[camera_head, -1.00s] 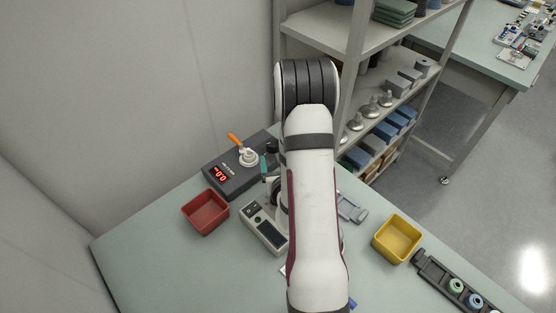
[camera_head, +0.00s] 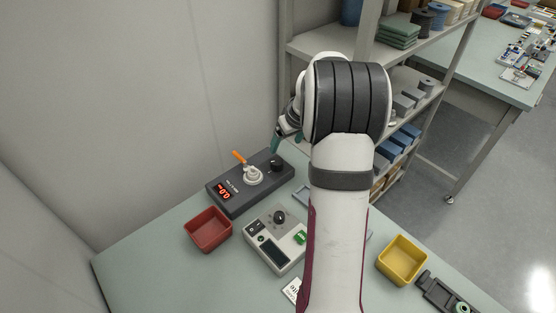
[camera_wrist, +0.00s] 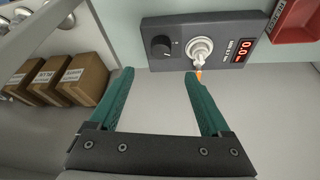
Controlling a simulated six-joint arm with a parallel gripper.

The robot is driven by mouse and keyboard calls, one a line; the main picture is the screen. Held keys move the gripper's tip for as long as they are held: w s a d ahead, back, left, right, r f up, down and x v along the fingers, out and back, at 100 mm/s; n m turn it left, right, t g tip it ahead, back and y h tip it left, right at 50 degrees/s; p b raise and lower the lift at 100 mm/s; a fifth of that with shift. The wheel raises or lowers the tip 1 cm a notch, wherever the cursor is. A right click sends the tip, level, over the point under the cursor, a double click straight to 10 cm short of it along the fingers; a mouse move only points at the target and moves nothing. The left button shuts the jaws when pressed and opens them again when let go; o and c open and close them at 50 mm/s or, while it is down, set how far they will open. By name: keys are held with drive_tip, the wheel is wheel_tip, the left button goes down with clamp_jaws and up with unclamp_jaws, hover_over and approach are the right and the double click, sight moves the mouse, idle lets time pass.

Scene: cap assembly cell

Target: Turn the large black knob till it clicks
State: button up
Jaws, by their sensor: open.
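A black knob (camera_head: 276,165) sits at the right end of a dark box (camera_head: 226,207) with a red display reading about 0.0. The knob also shows in the wrist view (camera_wrist: 160,46), with a pale pointer mark by it. Another black, rounded knob (camera_head: 280,217) stands on a grey panel unit (camera_head: 262,233) in front. My gripper (camera_wrist: 160,73) is open and empty, its teal fingers wide apart. In the wrist view the fingertips lie just below the dark box's knob, apart from it. In the head view my wrist partly hides the gripper, which is above and behind the box.
A white round fitting (camera_head: 253,175) with an orange lever (camera_head: 239,157) stands beside the knob on the dark box. A red bin (camera_head: 208,230) is in front left, a yellow bin (camera_head: 402,259) at right. A shelf (camera_head: 345,45) stands close behind my arm.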

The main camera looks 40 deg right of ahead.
sight(277, 161)
drive_tip(key=x, duration=1.2)
drive_tip(key=shift+a, duration=0.1)
clamp_jaws()
